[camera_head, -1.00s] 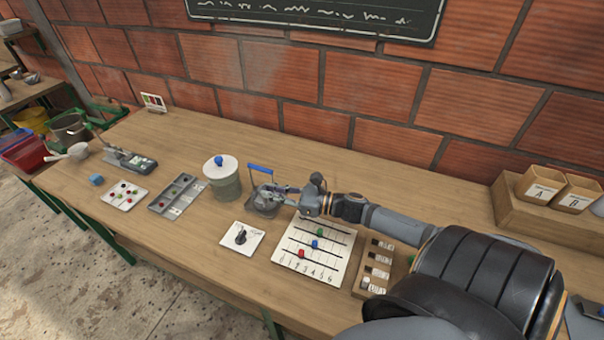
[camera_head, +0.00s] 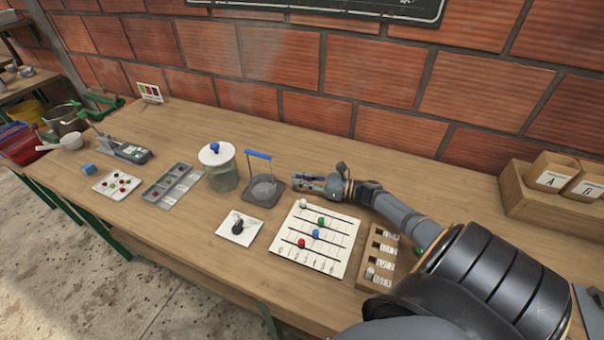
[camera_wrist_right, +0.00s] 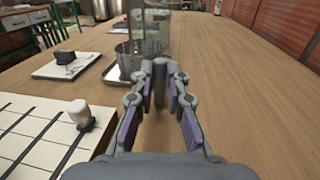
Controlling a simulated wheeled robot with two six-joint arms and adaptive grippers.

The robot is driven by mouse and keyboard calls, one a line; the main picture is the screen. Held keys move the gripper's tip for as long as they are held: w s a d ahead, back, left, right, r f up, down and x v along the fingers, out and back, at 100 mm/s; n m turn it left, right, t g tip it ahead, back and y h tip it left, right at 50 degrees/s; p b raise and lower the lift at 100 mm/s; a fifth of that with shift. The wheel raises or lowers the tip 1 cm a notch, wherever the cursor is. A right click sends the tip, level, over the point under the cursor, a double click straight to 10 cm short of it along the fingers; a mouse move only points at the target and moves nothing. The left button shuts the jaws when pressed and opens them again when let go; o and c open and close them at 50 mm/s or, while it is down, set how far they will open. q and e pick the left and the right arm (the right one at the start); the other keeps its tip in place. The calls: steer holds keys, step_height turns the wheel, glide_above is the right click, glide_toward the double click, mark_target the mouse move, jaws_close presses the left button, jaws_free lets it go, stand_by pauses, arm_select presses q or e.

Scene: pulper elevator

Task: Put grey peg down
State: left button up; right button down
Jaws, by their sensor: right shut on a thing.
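My right gripper (camera_head: 308,182) is just above the table, behind the white lined board (camera_head: 340,247). In the right wrist view my right gripper (camera_wrist_right: 160,85) has its fingertips closed around a grey upright cylinder, the grey peg (camera_wrist_right: 159,77). Its lower end and any contact with the table are hard to make out. The board has a white peg (camera_head: 303,204) at its far left, then a green peg (camera_head: 321,222), a blue peg (camera_head: 316,234) and a red peg (camera_head: 302,243). The left gripper is not in view.
A lidded jar (camera_head: 220,172) and a white card with a dark knob (camera_head: 238,229) are further left. A wooden rack (camera_head: 378,256) is right of the board. Bare table lies behind the gripper.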

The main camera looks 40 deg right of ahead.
steer(key=shift+f, duration=0.3)
steer(key=c, duration=1.4)
jaws_free()
steer(key=shift+o, duration=0.2)
steer(key=v, duration=0.7)
steer(key=shift+s+d, duration=0.1)
steer(key=shift+d, duration=0.05)
steer(key=p+v, duration=0.1)
steer(key=v, duration=0.1)
steer(key=p+v, duration=0.2)
steer(key=shift+r, duration=0.25)
steer(key=shift+s+d+f, duration=0.2)
steer(key=shift+s, duration=0.1)
